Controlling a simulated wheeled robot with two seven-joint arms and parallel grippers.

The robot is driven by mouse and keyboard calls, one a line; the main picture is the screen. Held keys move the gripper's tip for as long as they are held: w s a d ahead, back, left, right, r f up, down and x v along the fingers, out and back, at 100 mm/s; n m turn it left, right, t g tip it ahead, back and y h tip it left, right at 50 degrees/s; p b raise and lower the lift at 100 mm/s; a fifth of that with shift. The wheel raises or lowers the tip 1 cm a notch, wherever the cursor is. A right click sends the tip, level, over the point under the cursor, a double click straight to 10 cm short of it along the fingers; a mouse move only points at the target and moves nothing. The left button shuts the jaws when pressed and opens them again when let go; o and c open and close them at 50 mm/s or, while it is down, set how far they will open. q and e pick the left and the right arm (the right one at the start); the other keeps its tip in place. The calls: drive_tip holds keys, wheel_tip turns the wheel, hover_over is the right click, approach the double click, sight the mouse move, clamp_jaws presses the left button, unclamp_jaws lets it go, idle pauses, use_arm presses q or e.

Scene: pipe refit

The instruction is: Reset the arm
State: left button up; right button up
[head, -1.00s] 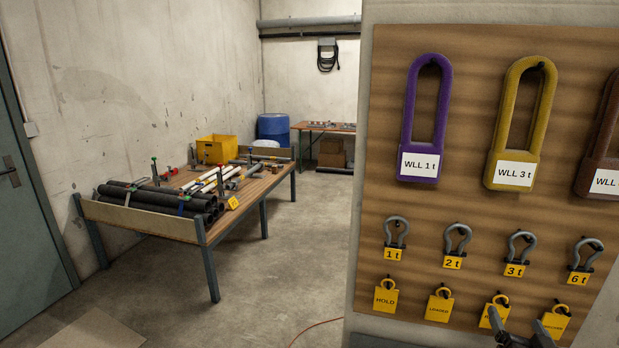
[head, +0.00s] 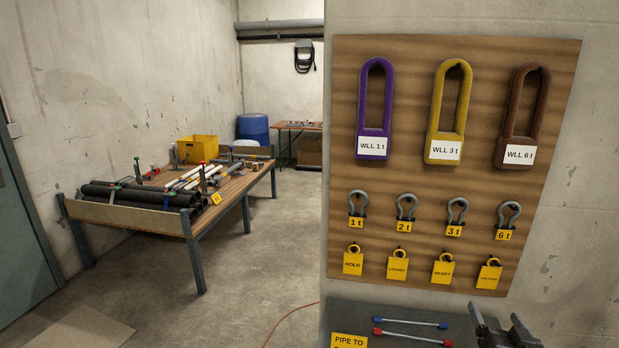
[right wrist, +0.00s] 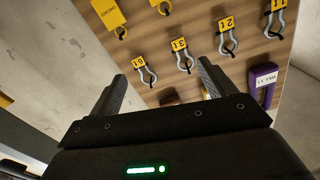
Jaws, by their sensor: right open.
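My right gripper (head: 503,330) is at the bottom right of the head view, in front of the wall below the wooden board. It is open, with nothing between its fingers. In the right wrist view its two fingers (right wrist: 160,92) stand wide apart, and the board with its shackles and yellow tags shows beyond them. My left gripper is in neither view.
The wooden board (head: 345,220) holds purple (head: 373,110), yellow (head: 447,110) and brown (head: 521,115) slings, shackles and tags. A dark surface below bears blue- (head: 410,322) and red-ended rods (head: 412,338).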

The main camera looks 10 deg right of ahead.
drive_tip(key=s+a+f+n+g+y, duration=0.25)
drive_tip(key=a+f, duration=0.25)
drive_tip(key=f, duration=0.3)
drive_tip(key=s+a+f+n+g+y, duration=0.1)
drive_tip(key=s+a+f+n+g, duration=0.1)
drive_tip(key=s+a+f+g, duration=0.45)
drive_tip(key=s+a+f+n+g+y, duration=0.1)
drive_tip(key=s+a+f+n, duration=0.15)
drive_tip(key=s+a, duration=0.45)
drive_tip(key=s+a+f+n+g+y, duration=0.1)
drive_tip(key=s+a+f+g, duration=0.3)
drive_tip(key=s, duration=0.6)
wheel_tip(320, 180, down, 33)
drive_tip(key=s+b, duration=0.2)
drive_tip(key=b, duration=0.4)
use_arm(q)
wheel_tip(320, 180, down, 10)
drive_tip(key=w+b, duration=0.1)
drive_tip(key=b, duration=0.3)
use_arm(e)
drive_tip(key=s+d+f+g, duration=0.1)
drive_tip(key=s+d+f, duration=0.1)
drive_tip(key=s+f, duration=0.5)
drive_tip(key=s+d+f+g, duration=0.1)
drive_tip(key=s+d+f, duration=0.1)
drive_tip(key=s+f, duration=0.6)
wheel_tip(320, 180, down, 4)
drive_tip(key=shift+s, duration=0.2)
